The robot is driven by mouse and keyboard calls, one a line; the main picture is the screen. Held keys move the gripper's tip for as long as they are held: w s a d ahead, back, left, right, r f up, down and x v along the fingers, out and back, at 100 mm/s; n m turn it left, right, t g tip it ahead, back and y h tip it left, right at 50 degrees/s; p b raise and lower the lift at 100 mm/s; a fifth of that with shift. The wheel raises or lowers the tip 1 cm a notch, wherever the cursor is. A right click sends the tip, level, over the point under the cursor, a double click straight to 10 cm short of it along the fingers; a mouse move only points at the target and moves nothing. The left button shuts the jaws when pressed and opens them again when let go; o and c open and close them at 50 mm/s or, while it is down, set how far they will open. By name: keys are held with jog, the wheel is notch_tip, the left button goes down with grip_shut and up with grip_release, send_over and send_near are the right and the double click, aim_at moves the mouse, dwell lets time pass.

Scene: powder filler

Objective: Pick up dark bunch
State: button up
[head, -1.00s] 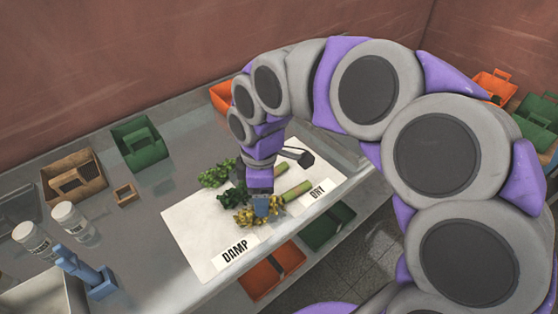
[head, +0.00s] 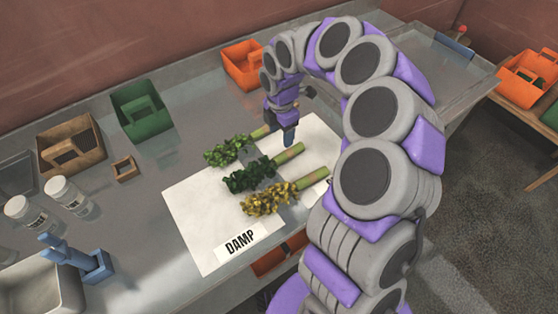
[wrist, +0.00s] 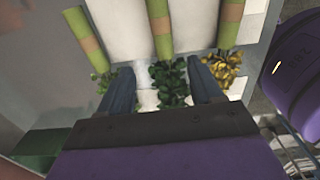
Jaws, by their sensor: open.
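Three leafy bunches with pale green banded stems lie side by side on a white sheet. The dark bunch (head: 250,176) is the middle one, with deep green leaves and its stem pointing right; it also shows in the wrist view (wrist: 172,82). A brighter green bunch (head: 229,150) lies behind it and a yellow bunch (head: 268,198) in front. My gripper (head: 289,141) is open and empty, pointing down near the dark bunch's stem. In the wrist view the dark leaves appear between my two fingers (wrist: 162,80). I cannot tell the height above the bunch.
The white sheet (head: 205,215) bears a DAMP label (head: 240,241) at its front left. A green caddy (head: 141,110), an orange caddy (head: 242,66), a wooden caddy (head: 72,145), white jars (head: 68,195) and a blue stand (head: 90,262) stand around. My arm covers the sheet's right side.

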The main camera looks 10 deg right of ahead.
aim_at(282, 154)
jog(key=f, duration=0.2)
jog(key=a+f, duration=0.1)
jog(key=shift+f+b, duration=0.35)
jog(key=shift+f, duration=0.05)
jog(key=shift+d+f, duration=0.6)
jog(key=shift+f, duration=0.3)
jog(key=shift+d+f+b, duration=0.25)
jog(key=shift+d+b, duration=0.05)
jog(key=shift+d, duration=0.3)
jog(key=shift+s+f, duration=0.1)
jog(key=shift+f, duration=0.2)
jog(key=f+b, duration=0.1)
jog(key=f, duration=0.1)
jog(key=a+f+b, duration=0.1)
jog(key=f, duration=0.1)
jog(key=shift+a+f, duration=0.2)
jog(key=shift+d, duration=0.4)
jog(key=shift+c, duration=0.2)
jog(key=shift+d, duration=0.3)
jog(key=c, duration=0.3)
jog(key=shift+a, duration=0.55)
jog(key=c, duration=0.6)
jog(key=shift+c, duration=0.2)
